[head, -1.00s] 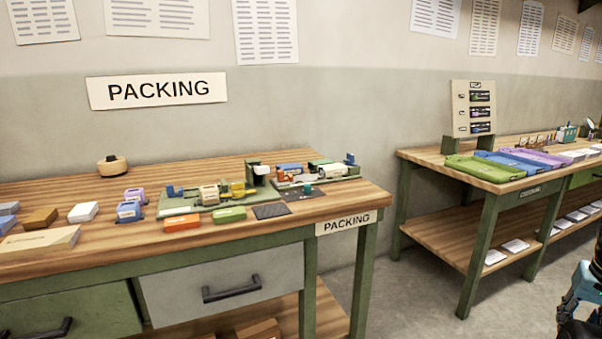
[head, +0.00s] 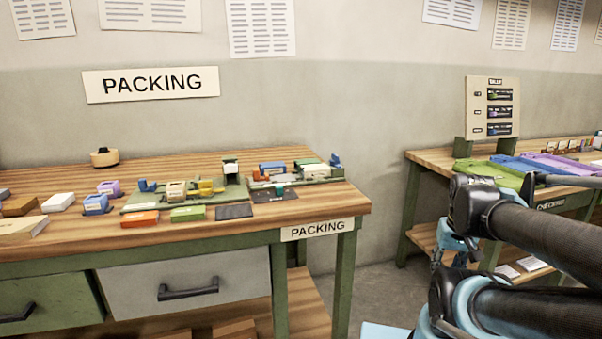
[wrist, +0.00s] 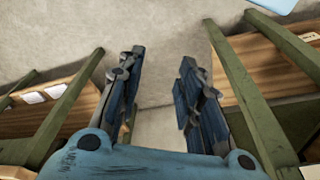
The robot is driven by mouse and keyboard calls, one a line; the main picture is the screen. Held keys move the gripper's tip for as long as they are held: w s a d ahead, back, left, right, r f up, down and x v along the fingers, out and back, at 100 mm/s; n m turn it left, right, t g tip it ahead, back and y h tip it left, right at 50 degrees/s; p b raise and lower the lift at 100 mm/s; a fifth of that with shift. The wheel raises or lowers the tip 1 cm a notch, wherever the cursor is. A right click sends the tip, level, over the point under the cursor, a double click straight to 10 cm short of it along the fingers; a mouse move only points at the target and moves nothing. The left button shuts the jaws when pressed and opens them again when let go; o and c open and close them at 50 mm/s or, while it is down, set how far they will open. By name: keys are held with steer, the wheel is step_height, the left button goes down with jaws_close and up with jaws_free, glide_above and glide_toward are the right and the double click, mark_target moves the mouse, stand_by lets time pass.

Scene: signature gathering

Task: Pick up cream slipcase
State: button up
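Several small cases lie on the packing table (head: 60,254) in the head view. A cream case (head: 176,191) sits on the left green fixture, beside a yellow piece. Another pale cream case (head: 311,171) lies on the right fixture. I cannot tell for certain which one is the cream slipcase. My gripper (wrist: 157,66) is open and empty in the wrist view, its two dark blue fingers well apart over bare floor. My arm shows at the right of the head view, clear of the packing table. No cream case shows in the wrist view.
Orange (head: 140,219) and green (head: 188,214) cases lie along the table's front. A larger cream box (head: 22,228) lies at the left. A second table (head: 428,158) with coloured trays stands at the right, partly behind my arm. A floor gap separates the tables.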

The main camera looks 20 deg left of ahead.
steer(key=shift+w+d, duration=0.2)
steer(key=shift+o, duration=1.4)
steer(key=o, duration=0.7)
steer(key=shift+s+a+r+n, duration=0.1)
steer(key=shift+a+r+n, duration=0.05)
steer(key=shift+r, duration=0.4)
steer(key=shift+a+r+n, duration=0.1)
steer(key=shift+r+n, duration=0.05)
steer(key=shift+r, duration=0.35)
steer(key=w+a+r+n+g+y, duration=0.2)
steer(key=w+a+r+n, duration=0.6)
steer(key=w+a+r, duration=0.4)
steer(key=w+a+r+n+g+y, duration=0.1)
steer(key=w+a+r+n+y, duration=0.1)
steer(key=w+a+r+n, duration=1)
steer(key=n+g+y, duration=0.1)
steer(key=n+g, duration=0.1)
steer(key=n, duration=0.1)
glide_toward(316, 167)
steer(key=f, duration=0.1)
steer(key=a+f, duration=0.1)
steer(key=f, duration=0.1)
steer(key=shift+w+a, duration=0.1)
steer(key=shift+a, duration=0.25)
steer(key=shift+s+x, duration=0.1)
steer(key=shift+x, duration=1.25)
steer(key=shift+s+x, duration=0.15)
steer(key=shift+x, duration=1.2)
